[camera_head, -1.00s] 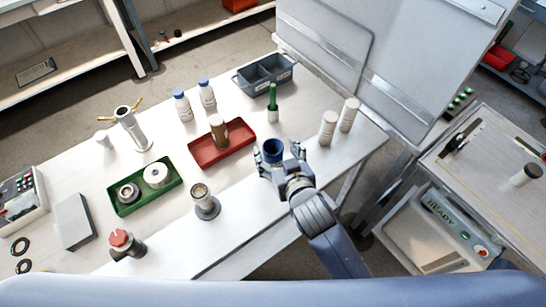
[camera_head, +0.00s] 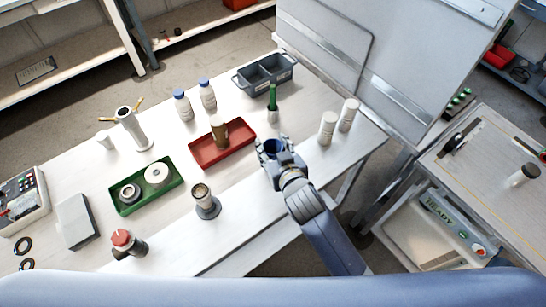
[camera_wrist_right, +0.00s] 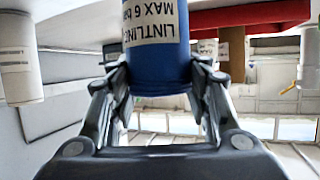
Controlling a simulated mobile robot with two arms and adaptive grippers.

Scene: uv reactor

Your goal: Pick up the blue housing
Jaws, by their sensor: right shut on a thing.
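The blue housing (camera_head: 272,147) is a cylinder with an open, dark blue top, over the right part of the white table. In the right wrist view the blue housing (camera_wrist_right: 158,62) carries a cream label with printed text, partly cut off by the frame edge. My right gripper (camera_head: 270,150) has its fingers on both sides of it, and in the right wrist view the fingers (camera_wrist_right: 160,88) press against its sides. The gripper is shut on it. Whether its base touches the table is hidden. My left gripper is not in view.
A red tray (camera_head: 203,163) with a brown cylinder stands left of the gripper. A green-topped tool (camera_head: 272,104) stands just behind. Two white cylinders (camera_head: 328,128) stand to the right. A grey divided bin (camera_head: 249,90) sits at the back. The table's front edge is clear nearby.

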